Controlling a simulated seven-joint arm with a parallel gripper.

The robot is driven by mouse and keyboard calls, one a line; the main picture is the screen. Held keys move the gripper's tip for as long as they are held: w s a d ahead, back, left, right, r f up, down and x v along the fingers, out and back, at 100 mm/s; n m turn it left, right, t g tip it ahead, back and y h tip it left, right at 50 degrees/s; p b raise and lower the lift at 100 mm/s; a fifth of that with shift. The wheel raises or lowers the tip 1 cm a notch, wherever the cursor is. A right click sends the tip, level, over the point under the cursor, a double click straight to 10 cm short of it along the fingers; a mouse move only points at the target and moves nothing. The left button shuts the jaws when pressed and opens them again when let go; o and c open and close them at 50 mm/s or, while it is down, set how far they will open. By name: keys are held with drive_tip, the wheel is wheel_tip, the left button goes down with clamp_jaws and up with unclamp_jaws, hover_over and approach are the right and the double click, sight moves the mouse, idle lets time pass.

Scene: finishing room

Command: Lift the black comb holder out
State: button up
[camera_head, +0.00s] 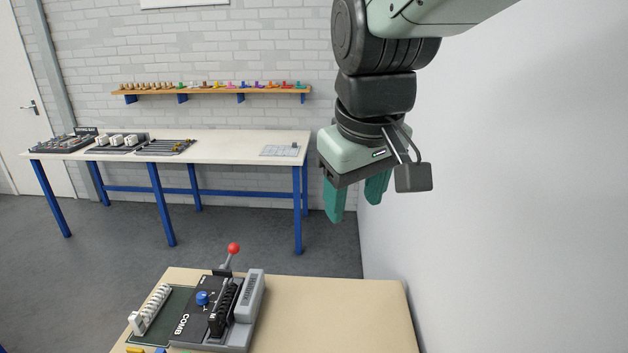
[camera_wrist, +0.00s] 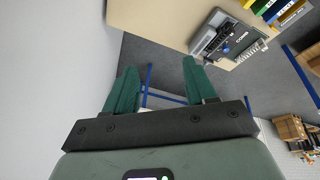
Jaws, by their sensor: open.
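A grey and black comb-binding machine (camera_head: 251,300) marked COMB sits on the near tan table. A black ribbed holder (camera_head: 222,308), which looks like the comb holder, stands in the machine between the marked black panel and the grey block. The machine also shows upside down in the wrist view (camera_wrist: 207,33); the holder is too small there to tell clearly. My gripper (camera_head: 356,205) is open and empty, high above and to the right of the machine. Its two green fingers are spread apart in the wrist view (camera_wrist: 160,76).
A red-knobbed lever (camera_head: 233,249) rises behind the holder. A blue knob (camera_head: 202,298) and a white ribbed piece (camera_head: 150,309) are to its left. The tan table (camera_head: 335,315) is bare right of the machine. A white wall (camera_head: 510,200) stands close right of my gripper.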

drive_tip(key=w+a+f+n+g, duration=0.2)
drive_tip(key=w+a+f+n, duration=0.4)
drive_tip(key=a, duration=0.6)
drive_tip(key=n+g, duration=0.2)
drive_tip(key=n, duration=0.3)
hover_over(213, 316)
wheel_tip(213, 316, down, 20)
drive_tip(key=shift+n, duration=0.3)
drive_tip(key=f, duration=0.5)
drive_tip(key=shift+a+f, duration=0.2)
drive_tip(key=shift+f, duration=0.1)
drive_tip(key=shift+d+f, duration=0.15)
drive_tip(key=shift+f, duration=2.9)
clamp_jaws()
